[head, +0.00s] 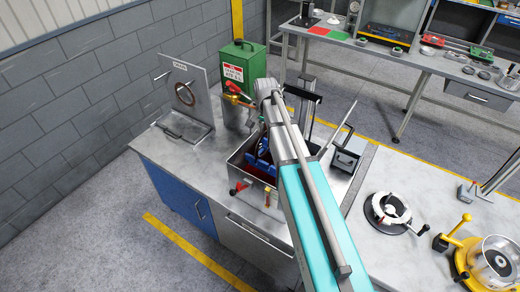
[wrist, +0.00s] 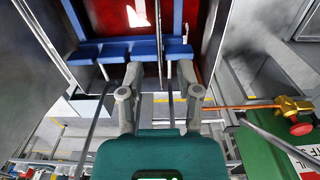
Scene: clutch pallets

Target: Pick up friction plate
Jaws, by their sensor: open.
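In the wrist view my gripper (wrist: 163,88) is open, its two grey fingers apart with no plate clearly held between them. It points at a blue rack (wrist: 118,50) with raised blocks, in front of a red surface (wrist: 193,14). A thin grey strip shows between the fingers; I cannot tell what it is. In the head view my arm hides the gripper. The blue rack also shows there (head: 259,151), inside a metal tank (head: 240,165). A brown ring (head: 185,94), possibly a friction plate, is on an upright panel marked DRAIN (head: 181,72). I cannot identify a friction plate for certain.
A green can (head: 243,62) stands behind the tank, near a brass valve (wrist: 290,105) on a copper pipe (wrist: 245,107). A grey box with a handle (head: 349,150) stands right of my arm. A round fixture (head: 387,209) and a yellow-based device (head: 490,262) sit further right.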

